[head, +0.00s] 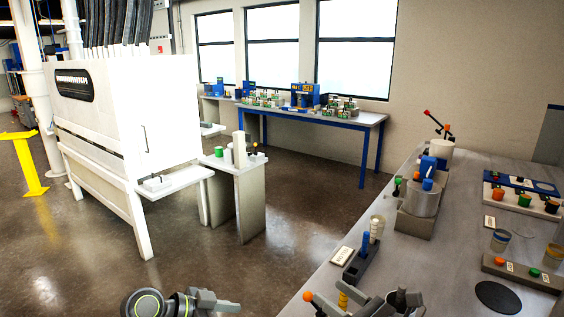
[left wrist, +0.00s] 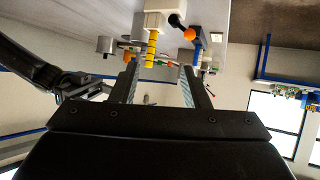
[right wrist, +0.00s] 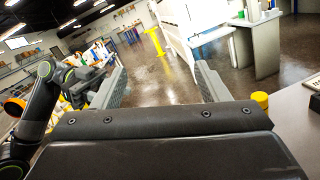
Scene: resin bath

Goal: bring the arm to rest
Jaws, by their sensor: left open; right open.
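My right gripper (head: 392,302) is low in the head view, over the near left part of the grey bench (head: 330,285), partly cut off by the frame. In the right wrist view its fingers (right wrist: 165,85) stand wide apart with nothing between them. My left gripper (head: 222,300) is at the bottom of the head view, left of the bench edge, in front of the floor. In the left wrist view its fingers (left wrist: 160,85) are apart and empty; a yellow ribbed handle (left wrist: 152,48) shows beyond them, with no contact seen. That view is upside down.
The bench holds a blue-handled tool in a dark block (head: 362,262), a grey pot (head: 422,198), a black disc (head: 498,297) and cups (head: 500,240). A white cabinet (head: 125,120) and yellow post (head: 27,165) stand left. Floor between is open.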

